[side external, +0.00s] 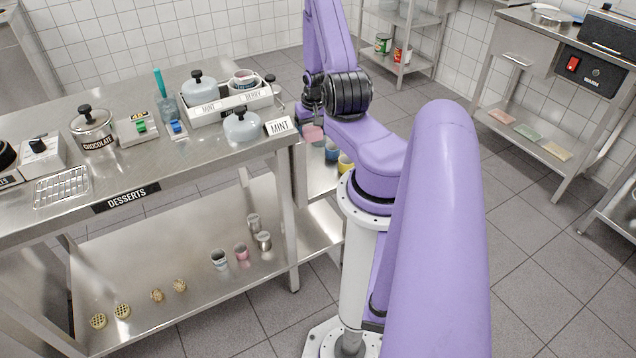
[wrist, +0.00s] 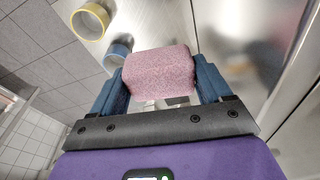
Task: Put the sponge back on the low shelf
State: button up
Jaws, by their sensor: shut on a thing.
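A pink sponge (wrist: 160,74) is held between the two blue-grey fingers of my gripper (wrist: 162,88) in the wrist view. In the side external view, the sponge (side external: 312,132) shows as a small pink block at my gripper (side external: 312,112), beside the right end of the dessert counter. A low steel shelf (side external: 190,285) runs under that counter. Another low shelf (side external: 530,135) at the right holds several flat coloured pieces.
A blue roll-like ring (wrist: 118,50) and a yellow one (wrist: 90,20) stand near the sponge in the wrist view. Cups (side external: 242,252) and waffle-like pieces (side external: 122,311) are on the low shelf. The counter leg (side external: 290,225) stands close by. Lidded pots (side external: 242,124) crowd the countertop.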

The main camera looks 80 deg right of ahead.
jog(key=n, duration=0.2)
send_over(317, 181)
notch_tip(317, 181, down, 5)
jog(key=shift+s+a+f, duration=0.1)
jog(key=shift+s+f, duration=0.05)
jog(key=shift+f, duration=2.4)
jog(key=shift+s+a+f, duration=0.1)
jog(key=shift+f, duration=2.45)
jog(key=shift+f, duration=0.15)
jog(key=o, duration=1)
jog(key=shift+c, duration=0.2)
notch_tip(317, 181, up, 12)
jog(key=s+a, duration=0.1)
jog(key=shift+a, duration=0.2)
jog(key=shift+s, duration=0.1)
